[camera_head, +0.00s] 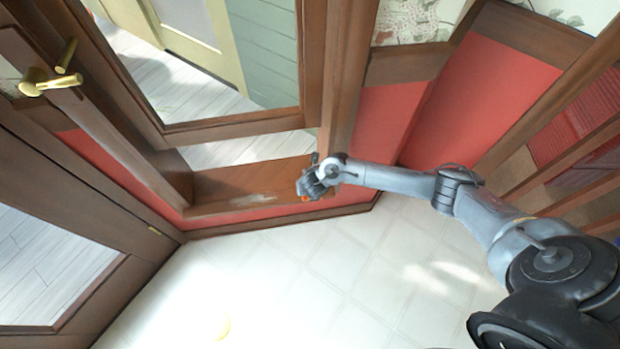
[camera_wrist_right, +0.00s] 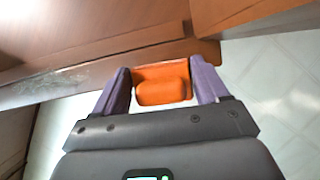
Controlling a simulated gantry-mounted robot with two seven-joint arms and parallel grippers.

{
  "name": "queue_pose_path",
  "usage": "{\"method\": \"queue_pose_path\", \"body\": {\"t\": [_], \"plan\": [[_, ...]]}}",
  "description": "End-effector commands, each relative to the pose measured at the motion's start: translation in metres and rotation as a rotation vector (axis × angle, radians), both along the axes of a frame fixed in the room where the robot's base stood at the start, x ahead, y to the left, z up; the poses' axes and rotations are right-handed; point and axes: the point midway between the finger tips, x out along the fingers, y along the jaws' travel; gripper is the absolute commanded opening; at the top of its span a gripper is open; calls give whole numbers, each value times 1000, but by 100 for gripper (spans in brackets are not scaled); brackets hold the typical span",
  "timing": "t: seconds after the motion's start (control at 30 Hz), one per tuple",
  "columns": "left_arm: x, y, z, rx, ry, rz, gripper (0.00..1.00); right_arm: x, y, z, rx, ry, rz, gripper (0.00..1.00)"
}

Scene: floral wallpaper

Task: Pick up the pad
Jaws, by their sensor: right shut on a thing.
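The orange thing (camera_wrist_right: 163,84), which I take for the pad, sits between the two purple fingers of my right gripper (camera_wrist_right: 163,84) in the right wrist view. The fingers touch it on both sides and are shut on it. In the head view my right gripper (camera_head: 312,190) is beside the wooden window ledge, near its right end. Only a small orange bit (camera_head: 305,198) shows there; the rest is hidden by the gripper. My left gripper is in neither view.
The brown wooden ledge (camera_head: 225,190) runs under the window, over a red wall panel. A door with a brass handle (camera_head: 50,82) is at the left. A small yellow thing (camera_head: 223,327) is on the pale tiled floor (camera_head: 260,270), which is otherwise mostly clear.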

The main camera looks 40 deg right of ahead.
Motion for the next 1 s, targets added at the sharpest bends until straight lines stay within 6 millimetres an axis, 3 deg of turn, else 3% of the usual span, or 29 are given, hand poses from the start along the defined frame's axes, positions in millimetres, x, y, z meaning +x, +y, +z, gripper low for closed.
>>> {"method": "queue_pose_path", "body": {"t": [0.03,0.2,0.5,0.7,1.0], "plan": [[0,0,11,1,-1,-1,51,-11,7,5,0,0,3,42],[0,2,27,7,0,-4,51,-49,32,5,0,2,2,42],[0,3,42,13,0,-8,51,-100,67,2,-1,-1,0,42],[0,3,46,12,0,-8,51,-118,79,1,0,-1,-1,42],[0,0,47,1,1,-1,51,-125,84,0,1,-2,-1,42]]}}
